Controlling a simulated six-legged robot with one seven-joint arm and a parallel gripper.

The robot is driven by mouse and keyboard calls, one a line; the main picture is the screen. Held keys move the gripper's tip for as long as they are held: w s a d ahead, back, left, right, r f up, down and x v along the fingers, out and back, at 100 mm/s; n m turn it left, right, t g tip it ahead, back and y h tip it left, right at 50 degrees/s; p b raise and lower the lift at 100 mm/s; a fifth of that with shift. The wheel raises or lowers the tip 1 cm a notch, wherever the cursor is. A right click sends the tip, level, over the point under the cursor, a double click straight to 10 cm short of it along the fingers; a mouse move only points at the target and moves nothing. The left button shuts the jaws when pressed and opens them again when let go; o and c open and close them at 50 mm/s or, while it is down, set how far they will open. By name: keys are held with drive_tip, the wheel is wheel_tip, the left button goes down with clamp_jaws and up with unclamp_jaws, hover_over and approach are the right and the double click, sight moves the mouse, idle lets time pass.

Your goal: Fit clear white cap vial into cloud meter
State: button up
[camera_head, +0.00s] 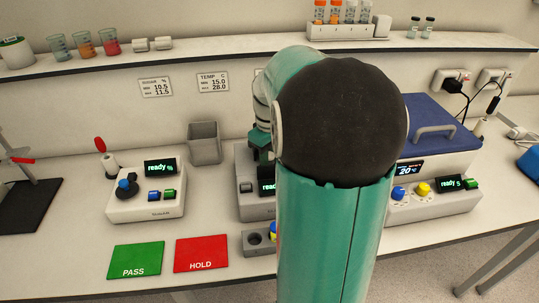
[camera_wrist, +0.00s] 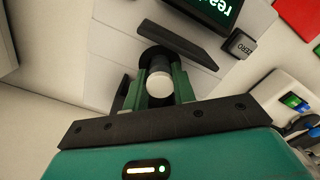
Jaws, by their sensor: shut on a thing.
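In the wrist view, my gripper (camera_wrist: 160,92) is shut on a vial with a round white cap (camera_wrist: 159,83). Its two green fingers are on either side of the cap. The vial's body is mostly hidden under the cap. The cap is over or at a dark round opening (camera_wrist: 153,56) in a light grey meter (camera_wrist: 110,70); how deep the vial sits cannot be told. In the head view, the meter (camera_head: 246,202) stands mid-bench with a lit green display, mostly behind my arm. My gripper (camera_head: 262,152) is partly hidden there.
A dark flap or bar (camera_wrist: 185,45) lies beside the opening, near a ZERO button (camera_wrist: 239,44). In the head view, another meter (camera_head: 146,205) and a grey bin (camera_head: 205,143) stand left. PASS (camera_head: 136,260) and HOLD (camera_head: 201,254) mats lie in front. A blue-lidded device (camera_head: 437,125) stands right.

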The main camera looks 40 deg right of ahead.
drive_tip(key=shift+f, duration=0.75)
drive_tip(key=o, duration=1.1)
drive_tip(key=shift+f, duration=0.1)
drive_tip(key=shift+c, duration=0.2)
drive_tip(key=shift+a, duration=0.3)
wheel_tip(320, 180, up, 14)
drive_tip(key=shift+d, duration=0.45)
